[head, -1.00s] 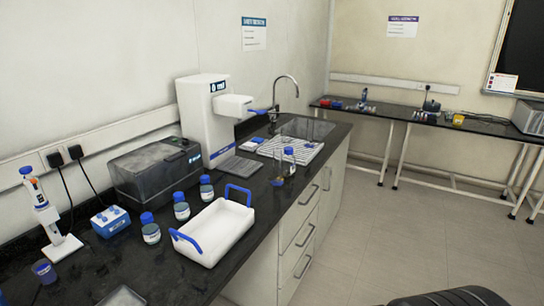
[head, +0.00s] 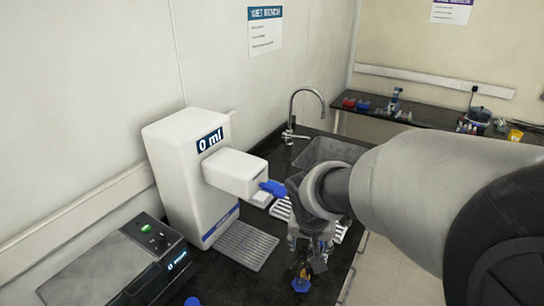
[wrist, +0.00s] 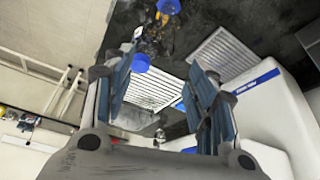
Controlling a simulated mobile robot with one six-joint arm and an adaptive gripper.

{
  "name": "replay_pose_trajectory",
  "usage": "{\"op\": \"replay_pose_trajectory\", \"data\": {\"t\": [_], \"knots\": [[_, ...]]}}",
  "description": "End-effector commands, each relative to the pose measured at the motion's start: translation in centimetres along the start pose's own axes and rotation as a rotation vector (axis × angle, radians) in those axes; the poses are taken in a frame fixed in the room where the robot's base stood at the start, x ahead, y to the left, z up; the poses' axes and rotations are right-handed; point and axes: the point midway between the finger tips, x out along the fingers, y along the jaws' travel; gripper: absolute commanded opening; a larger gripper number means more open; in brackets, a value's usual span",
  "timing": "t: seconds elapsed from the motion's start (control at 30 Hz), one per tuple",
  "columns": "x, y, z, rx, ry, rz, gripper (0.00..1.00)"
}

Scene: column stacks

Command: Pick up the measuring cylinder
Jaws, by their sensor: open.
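The measuring cylinder (head: 302,273) shows in the head view as a small amber-tinted glass piece on a blue foot, standing on the black bench in front of the dispenser. My gripper (head: 308,262) is just above and behind it in that view and hides part of it.
The white dispenser (head: 180,170) with its blue nozzle stands close to my gripper, its drip tray (head: 246,246) below. A white slatted rack (wrist: 155,90) lies on the bench. A sink (head: 330,151) is behind. A grey box device (head: 110,285) is at lower left.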

Motion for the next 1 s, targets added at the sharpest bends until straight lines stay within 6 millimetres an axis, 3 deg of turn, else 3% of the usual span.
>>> {"op": "replay_pose_trajectory", "data": {"t": [0.27,0.7,1.0], "knots": [[2.9,-0.8,-0.8,0.016,-0.004,0.002,0.52],[11.9,-0.8,-0.7,0.015,-0.003,0.001,0.52],[14.1,-0.9,-0.7,0.015,-0.003,0.001,0.52]]}}
